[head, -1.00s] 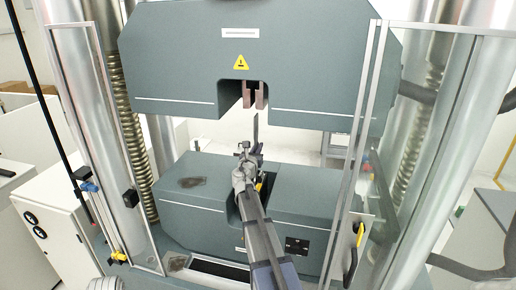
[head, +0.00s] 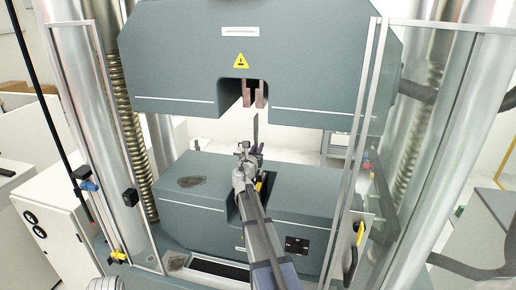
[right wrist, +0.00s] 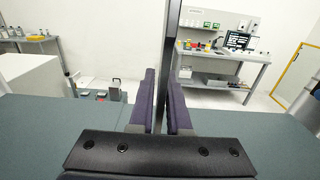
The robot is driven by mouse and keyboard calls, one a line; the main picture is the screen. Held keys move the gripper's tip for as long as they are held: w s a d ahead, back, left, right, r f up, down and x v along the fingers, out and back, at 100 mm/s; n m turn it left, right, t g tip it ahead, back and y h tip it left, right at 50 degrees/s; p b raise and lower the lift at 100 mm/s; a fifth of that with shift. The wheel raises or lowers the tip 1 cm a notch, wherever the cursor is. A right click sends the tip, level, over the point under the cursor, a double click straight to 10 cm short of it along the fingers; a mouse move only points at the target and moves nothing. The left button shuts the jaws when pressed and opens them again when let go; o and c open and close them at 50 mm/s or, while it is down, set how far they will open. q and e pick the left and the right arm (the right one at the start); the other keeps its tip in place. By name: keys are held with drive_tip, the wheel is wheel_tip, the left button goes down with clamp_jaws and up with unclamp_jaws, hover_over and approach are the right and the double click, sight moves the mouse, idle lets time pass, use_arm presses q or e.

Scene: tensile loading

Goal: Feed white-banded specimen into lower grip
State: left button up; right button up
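The specimen (head: 256,128) is a thin dark upright strip between the upper and lower blocks of the testing machine. I cannot make out a white band on it. My right gripper (head: 250,156) reaches in from the front and is shut on the specimen. In the right wrist view the specimen (right wrist: 171,45) rises from between the two purple-padded fingers (right wrist: 164,105). The lower grip's block (head: 180,205) has a central slot, largely hidden by my right arm. The specimen's lower end is hidden, so I cannot tell whether it is inside the slot. My left gripper is not in view.
The upper block (head: 310,60) hangs overhead with reddish jaws (head: 261,97) in its notch. Clear guard doors (head: 350,150) with metal frames stand open at both sides. Large columns flank the machine. The space between the blocks is otherwise clear.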

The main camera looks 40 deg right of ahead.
drive_tip(key=o, duration=0.4)
drive_tip(key=v, duration=0.8)
idle(0.4)
